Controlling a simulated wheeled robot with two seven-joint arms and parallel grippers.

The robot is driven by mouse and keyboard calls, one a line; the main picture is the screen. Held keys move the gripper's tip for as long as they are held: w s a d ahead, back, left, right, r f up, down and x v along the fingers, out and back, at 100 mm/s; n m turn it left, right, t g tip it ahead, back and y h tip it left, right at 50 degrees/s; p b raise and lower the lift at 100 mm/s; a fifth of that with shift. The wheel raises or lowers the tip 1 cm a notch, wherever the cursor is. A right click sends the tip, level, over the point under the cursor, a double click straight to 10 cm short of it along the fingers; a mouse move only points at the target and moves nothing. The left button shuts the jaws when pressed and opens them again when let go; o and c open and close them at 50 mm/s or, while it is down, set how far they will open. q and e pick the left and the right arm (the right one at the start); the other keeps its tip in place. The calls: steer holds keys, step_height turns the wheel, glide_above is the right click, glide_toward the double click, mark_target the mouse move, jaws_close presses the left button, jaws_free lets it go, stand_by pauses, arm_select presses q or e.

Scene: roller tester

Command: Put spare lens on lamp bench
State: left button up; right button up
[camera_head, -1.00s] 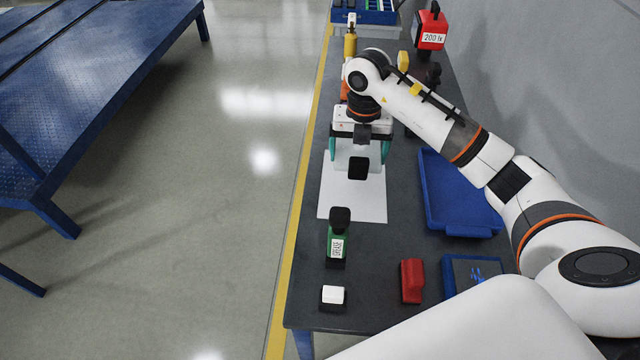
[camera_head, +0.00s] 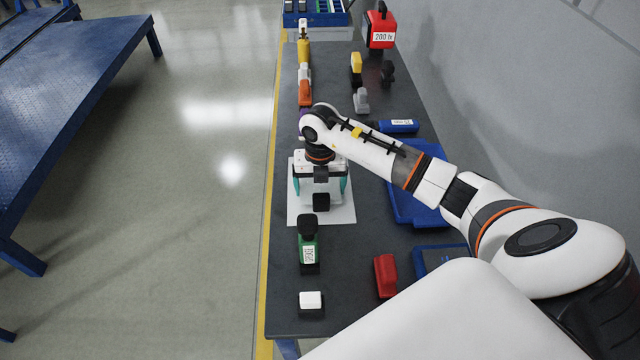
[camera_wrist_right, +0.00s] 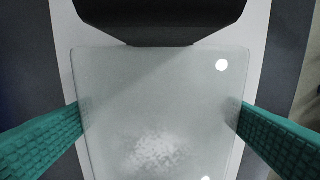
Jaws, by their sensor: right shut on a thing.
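My right gripper (camera_head: 320,188) is shut on a clear, slightly frosted pane, which looks like the spare lens (camera_wrist_right: 160,110). In the right wrist view the pane spans between the two teal fingers, with a cloudy patch on its lower part. The gripper is over a white sheet (camera_head: 344,215) on the long dark-topped bench (camera_head: 345,290). I cannot tell whether the pane touches the sheet. No label shows whether this is the lamp bench. My left gripper is not in view.
A blue tray (camera_head: 405,205) is right of the sheet. An orange item (camera_head: 305,94) and a red 200 lx box (camera_head: 381,30) stand farther back.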

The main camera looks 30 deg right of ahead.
mark_target(320, 187)
steer(key=shift+s+a+f+b, duration=0.15)
steer(key=shift+s+f+b, duration=0.1)
steer(key=shift+f+b, duration=0.25)
steer(key=o, duration=0.7)
steer(key=shift+f, duration=0.1)
steer(key=shift+o, duration=0.6)
steer(key=shift+a+f, duration=0.1)
steer(key=shift+r, duration=0.2)
steer(key=shift+r+p, duration=0.5)
steer(key=shift+p, duration=0.2)
step_height(320, 187, up, 12)
steer(key=b, duration=0.2)
steer(key=shift+w+d, duration=0.2)
steer(key=shift+d, duration=0.05)
